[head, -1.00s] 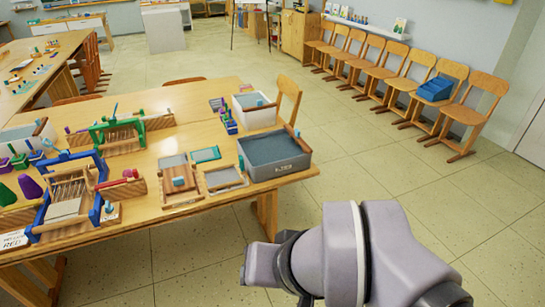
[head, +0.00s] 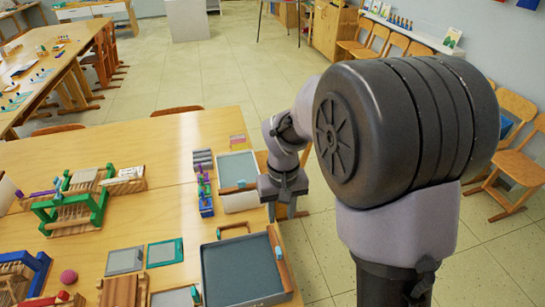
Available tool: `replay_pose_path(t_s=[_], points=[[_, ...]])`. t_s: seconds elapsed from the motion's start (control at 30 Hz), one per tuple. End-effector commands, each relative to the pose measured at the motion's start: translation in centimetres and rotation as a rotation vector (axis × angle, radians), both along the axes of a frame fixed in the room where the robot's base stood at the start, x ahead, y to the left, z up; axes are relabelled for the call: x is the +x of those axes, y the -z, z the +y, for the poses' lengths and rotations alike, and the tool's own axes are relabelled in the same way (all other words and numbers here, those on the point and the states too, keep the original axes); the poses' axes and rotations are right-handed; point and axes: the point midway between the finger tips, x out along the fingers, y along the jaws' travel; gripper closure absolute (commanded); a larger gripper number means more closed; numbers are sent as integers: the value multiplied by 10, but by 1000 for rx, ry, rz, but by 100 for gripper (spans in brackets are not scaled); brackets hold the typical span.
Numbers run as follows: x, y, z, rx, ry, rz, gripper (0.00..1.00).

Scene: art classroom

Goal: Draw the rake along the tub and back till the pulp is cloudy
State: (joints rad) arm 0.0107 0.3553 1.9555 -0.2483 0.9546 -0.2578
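The large grey tub (head: 204,272) stands at the table's right edge in the head view, its dark grey contents filling it. A wooden bar (head: 281,265) with a pale blue block lies along its right side and looks like the rake; its far end and any teeth cannot be made out. My gripper (head: 281,208) points down beyond the tub's far right corner, beside the smaller white tub (head: 222,202). It appears open and empty, apart from the bar.
Framed screens (head: 165,252) and a green press (head: 75,210) lie further left. Chairs (head: 517,150) line the right wall.

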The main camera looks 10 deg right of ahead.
Motion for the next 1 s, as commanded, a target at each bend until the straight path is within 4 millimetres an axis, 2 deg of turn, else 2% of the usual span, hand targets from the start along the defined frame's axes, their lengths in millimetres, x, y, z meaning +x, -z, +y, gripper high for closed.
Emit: replay_pose_path(t_s=[0.17,0.5,0.6,0.8,1.0], points=[[3,24,-1,-4,-12,16,65],[0,127,0,-4,-11,17,65],[0,152,0,-3,-9,17,65],[1,177,0,-4,-10,13,65],[1,180,0,-4,-10,13,65]])
